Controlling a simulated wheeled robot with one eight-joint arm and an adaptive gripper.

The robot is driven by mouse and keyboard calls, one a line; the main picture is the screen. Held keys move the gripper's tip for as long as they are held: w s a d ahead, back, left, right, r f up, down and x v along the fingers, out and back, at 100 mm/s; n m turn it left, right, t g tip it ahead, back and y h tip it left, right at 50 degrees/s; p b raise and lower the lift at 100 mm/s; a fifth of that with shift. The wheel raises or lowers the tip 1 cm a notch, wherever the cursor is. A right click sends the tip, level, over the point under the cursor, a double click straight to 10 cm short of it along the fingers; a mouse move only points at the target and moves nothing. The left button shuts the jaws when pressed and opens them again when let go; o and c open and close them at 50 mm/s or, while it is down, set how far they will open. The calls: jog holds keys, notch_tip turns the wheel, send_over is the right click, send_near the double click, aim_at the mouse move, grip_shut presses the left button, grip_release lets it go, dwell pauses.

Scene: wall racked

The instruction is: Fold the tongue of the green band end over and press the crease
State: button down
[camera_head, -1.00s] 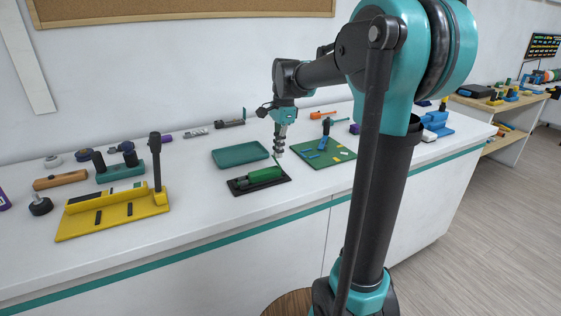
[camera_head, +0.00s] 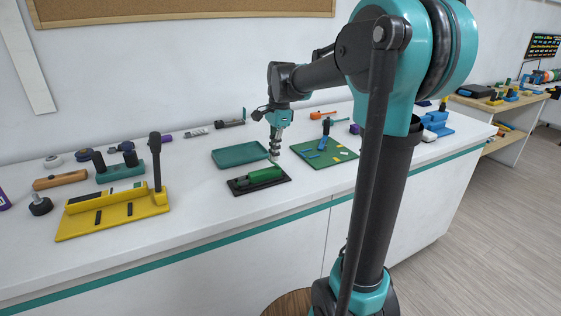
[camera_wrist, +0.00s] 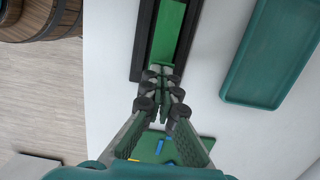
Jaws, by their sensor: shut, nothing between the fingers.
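The green band (camera_head: 265,175) lies on a black base (camera_head: 241,187) on the white bench. In the wrist view the band (camera_wrist: 168,35) runs as a green strip between the dark walls of the base (camera_wrist: 142,40). My gripper (camera_head: 274,160) points down at the right far end of the base. In the wrist view my gripper (camera_wrist: 160,78) has its fingertips together at the band's near end, with nothing seen between them. The fingers largely hide the band's tongue, so its fold and any contact cannot be told.
An empty teal tray (camera_head: 240,155) stands just behind the base. A green board (camera_head: 340,156) with a blue piece and small parts lies to the right. A yellow fixture (camera_head: 112,214) with a dark post stands at the left. The bench front is clear.

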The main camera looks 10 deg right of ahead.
jog(key=shift+s+a+f, duration=0.1)
jog(key=shift+a+f, duration=0.2)
jog(key=shift+f, duration=0.1)
jog(key=shift+a+f, duration=0.25)
jog(key=shift+f, duration=0.05)
jog(key=shift+s, duration=0.1)
jog(key=shift+a+f, duration=0.15)
jog(key=shift+f, duration=0.6)
dwell(0.9)
jog(key=shift+d+r, duration=0.2)
jog(key=shift+r, duration=1.55)
jog(key=shift+d+r, duration=0.15)
jog(key=shift+r, duration=1.6)
